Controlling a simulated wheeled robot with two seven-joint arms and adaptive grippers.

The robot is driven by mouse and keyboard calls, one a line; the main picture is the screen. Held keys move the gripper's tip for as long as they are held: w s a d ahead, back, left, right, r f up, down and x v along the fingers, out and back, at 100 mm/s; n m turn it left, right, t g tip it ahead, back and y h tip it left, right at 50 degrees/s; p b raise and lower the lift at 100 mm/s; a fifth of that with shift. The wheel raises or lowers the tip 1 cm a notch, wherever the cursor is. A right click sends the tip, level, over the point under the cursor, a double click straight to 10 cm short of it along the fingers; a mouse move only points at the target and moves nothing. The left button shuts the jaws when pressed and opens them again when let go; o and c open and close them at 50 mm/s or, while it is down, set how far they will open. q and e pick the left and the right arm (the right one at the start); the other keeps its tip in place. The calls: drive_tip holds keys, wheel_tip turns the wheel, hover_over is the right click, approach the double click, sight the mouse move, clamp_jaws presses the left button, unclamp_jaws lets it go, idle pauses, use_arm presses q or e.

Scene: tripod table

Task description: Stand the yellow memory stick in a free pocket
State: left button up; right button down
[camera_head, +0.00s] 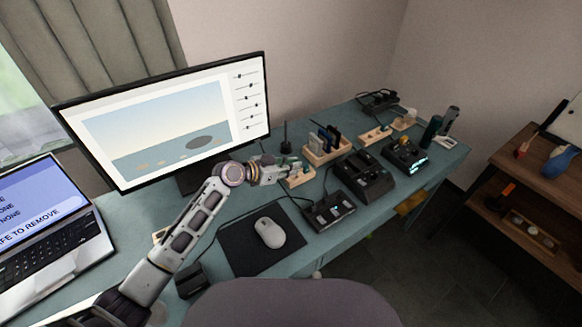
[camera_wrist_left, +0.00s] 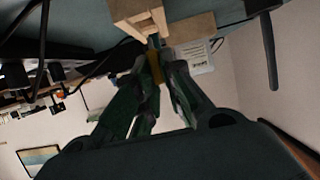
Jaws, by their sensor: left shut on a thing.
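My left gripper (camera_head: 286,168) reaches in from the left, at a small pale wooden holder (camera_head: 300,179) on the teal desk. In the left wrist view my left gripper (camera_wrist_left: 155,80) is shut on the yellow memory stick (camera_wrist_left: 154,66), which shows as a narrow strip between the dark fingers. The wooden holder (camera_wrist_left: 143,18) is right beyond the fingertips there, with an opening in its near face. I cannot tell whether the stick's end touches the holder or is in a pocket. In the head view the stick is too small to make out. My right gripper is not in view.
Behind the holder stands a wooden rack (camera_head: 316,158) with upright dark and blue items. Black devices (camera_head: 362,178) stand to its right. A monitor (camera_head: 170,125) stands behind my arm. A mouse (camera_head: 269,232) lies on a dark mat in front, and a laptop (camera_head: 45,235) is at the left.

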sight(290, 179)
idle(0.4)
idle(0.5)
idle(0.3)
use_arm(q)
drive_tip(key=shift+f+b, duration=1.5)
drive_tip(key=shift+b, duration=0.1)
idle(0.7)
drive_tip(key=o, duration=0.8)
drive_tip(key=shift+f, duration=0.1)
drive_tip(key=shift+s+a, duration=0.1)
drive_tip(key=shift+a, duration=0.1)
drive_tip(key=shift+r+v, duration=0.1)
drive_tip(key=shift+v, duration=2.8)
drive_tip(key=shift+r+v, duration=0.15)
drive_tip(key=shift+v, duration=2.8)
